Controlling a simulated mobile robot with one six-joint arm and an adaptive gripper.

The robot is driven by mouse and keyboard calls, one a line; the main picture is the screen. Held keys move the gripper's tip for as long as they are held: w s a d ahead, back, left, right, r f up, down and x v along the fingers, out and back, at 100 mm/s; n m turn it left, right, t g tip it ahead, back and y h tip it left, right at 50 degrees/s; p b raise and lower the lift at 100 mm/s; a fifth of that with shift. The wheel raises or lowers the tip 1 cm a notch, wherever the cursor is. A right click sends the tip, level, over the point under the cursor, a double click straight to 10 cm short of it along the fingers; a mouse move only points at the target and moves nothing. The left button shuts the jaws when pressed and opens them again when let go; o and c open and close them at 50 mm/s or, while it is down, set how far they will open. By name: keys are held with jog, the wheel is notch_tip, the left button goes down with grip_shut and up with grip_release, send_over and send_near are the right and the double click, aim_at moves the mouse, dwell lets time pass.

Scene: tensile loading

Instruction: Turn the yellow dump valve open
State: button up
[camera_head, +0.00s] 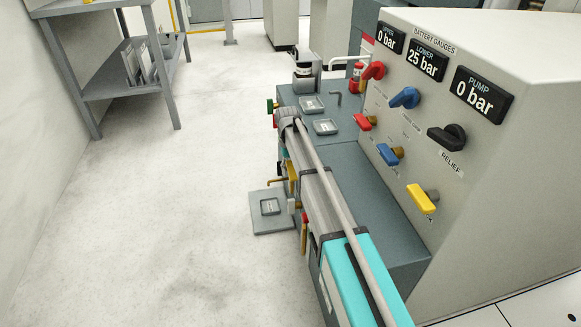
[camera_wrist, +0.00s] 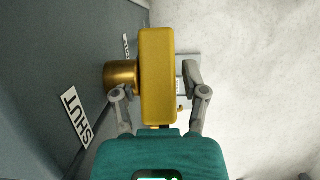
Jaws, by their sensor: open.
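In the wrist view a thick yellow valve handle (camera_wrist: 157,85) stands lengthwise up the picture, on a brass stem (camera_wrist: 121,76) that comes out of a dark grey panel on the left. A white label reading SHUT (camera_wrist: 75,117) is on that panel, below and left of the stem. My gripper (camera_wrist: 153,80) is open, with one finger on each side of the handle. The right finger shows a small gap to the handle. The left finger's tip is by the brass stem, and I cannot tell whether it touches. In the head view I cannot clearly pick out my gripper.
In the head view a sloped panel carries gauges (camera_head: 427,60) and several coloured valves, including another yellow handle (camera_head: 422,199). Flat trays (camera_head: 312,103) lie on the bench. A grey plate (camera_head: 265,222) lies on the floor beside it.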

jog(key=s+r+t+y+p, duration=0.1)
jog(key=s+r+t+p, duration=0.1)
jog(key=r+t+p, duration=0.2)
jog(key=s+d+r+t+y+p, duration=0.1)
jog(key=r+t+p, duration=0.3)
jog(key=r+p, duration=0.4)
jog(key=shift+s+d+r, duration=0.25)
jog(key=shift+s+r, duration=0.4)
jog(key=shift+s, duration=0.25)
jog(key=shift+f, duration=0.1)
jog(key=b+x, duration=1.2)
jog(key=x, duration=0.1)
jog(key=shift+a+f, duration=0.2)
jog(key=shift+f, duration=0.1)
jog(key=shift+w, duration=0.1)
jog(key=shift+c, duration=0.3)
grip_shut()
